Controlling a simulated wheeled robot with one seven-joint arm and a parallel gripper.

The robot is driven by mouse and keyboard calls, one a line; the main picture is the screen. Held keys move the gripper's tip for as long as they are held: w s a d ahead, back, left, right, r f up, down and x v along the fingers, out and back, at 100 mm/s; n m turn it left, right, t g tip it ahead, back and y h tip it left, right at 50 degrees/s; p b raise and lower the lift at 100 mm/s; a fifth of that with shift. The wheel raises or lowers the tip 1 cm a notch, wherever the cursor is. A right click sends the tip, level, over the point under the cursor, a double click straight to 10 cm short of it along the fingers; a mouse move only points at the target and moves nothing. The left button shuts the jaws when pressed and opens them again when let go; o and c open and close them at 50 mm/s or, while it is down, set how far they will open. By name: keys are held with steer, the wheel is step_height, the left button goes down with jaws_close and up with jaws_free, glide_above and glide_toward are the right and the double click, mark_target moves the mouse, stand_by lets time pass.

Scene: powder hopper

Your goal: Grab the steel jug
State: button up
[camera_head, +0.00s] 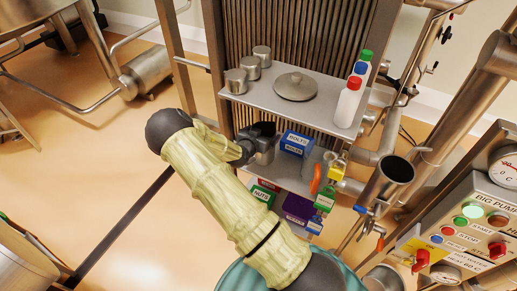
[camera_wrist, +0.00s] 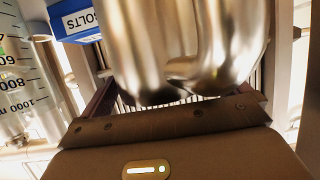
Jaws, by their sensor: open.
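The steel jug (camera_head: 265,149) stands on the lower shelf, its dark mouth facing up, left of the blue BOLTS box. In the wrist view a large shiny steel body (camera_wrist: 150,35), apparently the jug, fills the upper middle, with a second rounded steel shape against its right side. My gripper (camera_head: 246,150) is at the jug's left side in the head view, partly merged with it. In the wrist view my gripper (camera_wrist: 180,97) is open, its jaws spread wide below the steel. Whether the jug stands between the fingertips or just beyond them I cannot tell.
The blue BOLTS box (camera_head: 297,143) is close on the jug's right. Above, the top shelf (camera_head: 268,93) holds steel cups, a lid (camera_head: 295,86) and bottles. A graduated clear vessel (camera_wrist: 22,80) shows at left in the wrist view. Coloured boxes sit lower down.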

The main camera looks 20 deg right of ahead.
steer(key=shift+r, duration=0.1)
steer(key=c, duration=1.9)
steer(key=shift+a+r+b, duration=0.1)
steer(key=shift+r+b, duration=0.1)
steer(key=shift+b, duration=0.1)
steer(key=shift+r+b, duration=0.9)
steer(key=shift+r, duration=2.4)
steer(key=s+a, duration=0.4)
steer(key=a, duration=0.1)
steer(key=s+a+b, duration=0.1)
steer(key=s+a, duration=0.3)
steer(key=a, duration=0.1)
steer(key=s+a+b, duration=0.1)
steer(key=s+a, duration=0.3)
steer(key=a, duration=0.1)
steer(key=shift+s+a, duration=0.15)
steer(key=shift+a, duration=0.15)
